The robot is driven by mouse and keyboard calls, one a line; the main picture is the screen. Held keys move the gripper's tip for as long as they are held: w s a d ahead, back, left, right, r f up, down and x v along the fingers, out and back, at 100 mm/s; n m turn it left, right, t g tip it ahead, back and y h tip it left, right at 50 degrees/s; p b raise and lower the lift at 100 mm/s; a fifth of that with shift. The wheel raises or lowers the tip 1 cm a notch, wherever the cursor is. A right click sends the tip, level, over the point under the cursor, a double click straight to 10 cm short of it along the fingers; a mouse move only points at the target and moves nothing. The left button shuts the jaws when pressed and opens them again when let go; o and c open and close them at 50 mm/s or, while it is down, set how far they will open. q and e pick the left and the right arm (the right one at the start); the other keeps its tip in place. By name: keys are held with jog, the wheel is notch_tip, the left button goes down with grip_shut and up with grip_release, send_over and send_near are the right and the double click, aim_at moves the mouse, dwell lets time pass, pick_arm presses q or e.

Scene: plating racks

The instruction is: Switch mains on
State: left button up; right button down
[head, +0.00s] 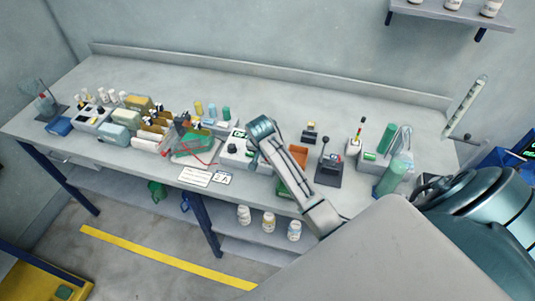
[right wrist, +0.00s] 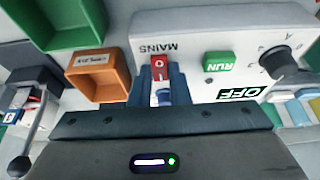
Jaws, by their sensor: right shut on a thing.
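The white power unit (head: 236,155) stands on the bench, partly hidden by my right arm in the head view. In the right wrist view its face (right wrist: 205,25) appears upside down, lettered MAINS. The red mains switch (right wrist: 159,66) shows an O mark at its outer end. A green RUN button (right wrist: 222,61), a dark knob (right wrist: 279,66) and a display reading OFF (right wrist: 241,94) are beside it. My right gripper (right wrist: 163,86) is at the switch, its fingers shut on it and hiding its lower part. My left gripper is not in view.
An orange bin (right wrist: 100,76) and a green bin (right wrist: 70,22) are close beside the unit. A lever stand (head: 329,170) is to its right. A green tray (head: 194,146) and several bottles and racks are to its left. The bench's back strip is clear.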

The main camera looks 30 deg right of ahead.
jog(key=g+y, duration=0.2)
jog(key=y, duration=0.1)
jog(key=shift+w+d+g, duration=0.3)
jog(key=shift+d+g, duration=0.1)
jog(key=c, duration=1.4)
grip_release()
jog(key=shift+o, duration=0.2)
